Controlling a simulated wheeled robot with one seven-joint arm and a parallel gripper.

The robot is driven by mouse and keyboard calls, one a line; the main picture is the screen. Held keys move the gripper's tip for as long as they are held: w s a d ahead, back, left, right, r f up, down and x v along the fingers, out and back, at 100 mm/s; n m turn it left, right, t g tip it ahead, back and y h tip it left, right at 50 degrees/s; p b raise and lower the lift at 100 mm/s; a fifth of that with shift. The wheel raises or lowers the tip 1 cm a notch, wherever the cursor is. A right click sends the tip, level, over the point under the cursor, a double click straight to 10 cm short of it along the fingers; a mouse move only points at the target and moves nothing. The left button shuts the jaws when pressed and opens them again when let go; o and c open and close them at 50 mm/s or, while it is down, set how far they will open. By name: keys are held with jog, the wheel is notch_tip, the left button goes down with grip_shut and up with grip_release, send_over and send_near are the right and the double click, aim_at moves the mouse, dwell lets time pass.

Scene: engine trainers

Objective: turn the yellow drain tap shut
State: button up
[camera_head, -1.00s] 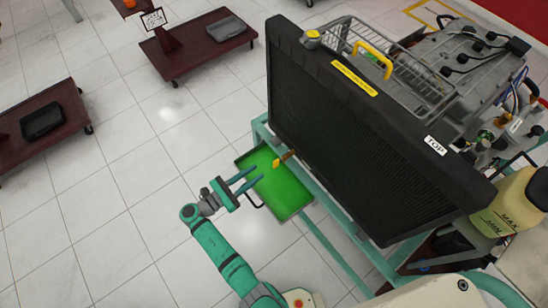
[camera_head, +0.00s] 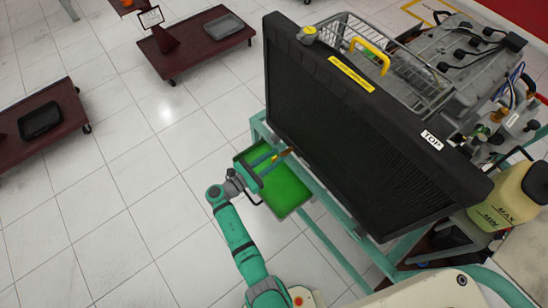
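The yellow drain tap (camera_head: 286,152) sits low on the front of the black radiator (camera_head: 355,130), above the green drip tray (camera_head: 285,190). Only a small part of the tap shows, and its lever is partly hidden by my gripper. My gripper (camera_head: 275,158) reaches in from the lower left over the tray. Its two fingers are apart and their tips are at the tap, one on either side of it as seen from here. I cannot tell whether they touch it.
A teal frame (camera_head: 327,247) carries the radiator and the engine (camera_head: 445,60) behind it. A yellowish coolant tank (camera_head: 505,200) stands at the right. Dark red carts (camera_head: 205,45) with trays stand farther off at the left. The tiled floor between is clear.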

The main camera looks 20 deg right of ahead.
grip_shut()
jog(key=shift+s+m, duration=0.1)
jog(key=shift+m, duration=0.3)
jog(key=shift+s+d+f+m, duration=0.2)
jog(key=shift+s+f+m, duration=0.2)
jog(key=shift+m, duration=2.45)
jog(key=shift+s+d+f+m, duration=0.15)
jog(key=shift+s+f+m, duration=0.25)
jog(key=shift+m, duration=2.5)
jog(key=shift+s+d+f+m, duration=0.2)
jog(key=shift+s+f+m, duration=0.2)
jog(key=shift+m, duration=2.45)
